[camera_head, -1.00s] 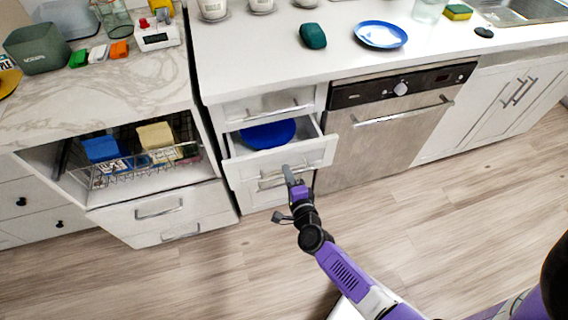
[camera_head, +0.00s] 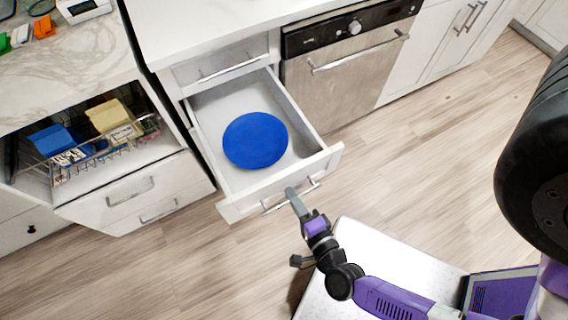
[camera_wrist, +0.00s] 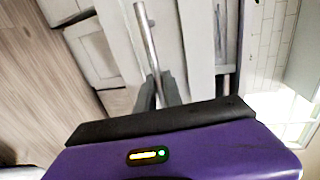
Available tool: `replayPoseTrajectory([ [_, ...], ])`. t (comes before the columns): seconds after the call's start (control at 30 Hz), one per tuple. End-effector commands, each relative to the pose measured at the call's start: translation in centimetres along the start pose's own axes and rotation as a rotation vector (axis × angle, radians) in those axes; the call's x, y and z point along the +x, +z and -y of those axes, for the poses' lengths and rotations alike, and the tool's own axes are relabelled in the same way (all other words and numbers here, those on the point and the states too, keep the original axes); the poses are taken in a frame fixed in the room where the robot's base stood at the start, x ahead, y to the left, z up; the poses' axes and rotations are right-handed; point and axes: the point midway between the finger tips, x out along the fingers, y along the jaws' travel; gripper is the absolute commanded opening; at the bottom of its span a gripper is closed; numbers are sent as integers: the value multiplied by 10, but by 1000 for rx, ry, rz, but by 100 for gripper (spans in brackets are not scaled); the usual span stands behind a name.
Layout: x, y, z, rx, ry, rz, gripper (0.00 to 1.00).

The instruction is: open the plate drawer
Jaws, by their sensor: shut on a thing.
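The plate drawer (camera_head: 318,158) is pulled well out of the white cabinet. A blue plate (camera_head: 255,140) lies inside it, fully visible from above. The drawer front carries a metal bar handle (camera_head: 275,206). My gripper (camera_head: 292,194) is at that handle and shut on it. In the wrist view, the fingers of my gripper (camera_wrist: 160,88) close around the bar handle (camera_wrist: 146,35), which runs up from between them.
A closed drawer (camera_head: 222,66) sits above the open one. A dishwasher (camera_head: 345,75) stands to the right. A wire basket (camera_head: 95,145) with boxes sits in an open cabinet at left. Wooden floor (camera_head: 440,150) is free at right.

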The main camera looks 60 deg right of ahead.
Motion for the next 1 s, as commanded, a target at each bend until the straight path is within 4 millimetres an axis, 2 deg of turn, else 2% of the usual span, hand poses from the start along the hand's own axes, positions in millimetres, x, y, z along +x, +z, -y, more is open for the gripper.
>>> replayPoseTrajectory([
  [0.2,-17,1,-4,1,3,2,0],
  [0.63,-20,1,-5,1,2,2,0],
  [0.67,-20,1,-5,1,2,2,15],
  [0.77,-19,1,-5,0,2,2,32],
  [1.0,-19,0,-4,0,1,1,32],
])
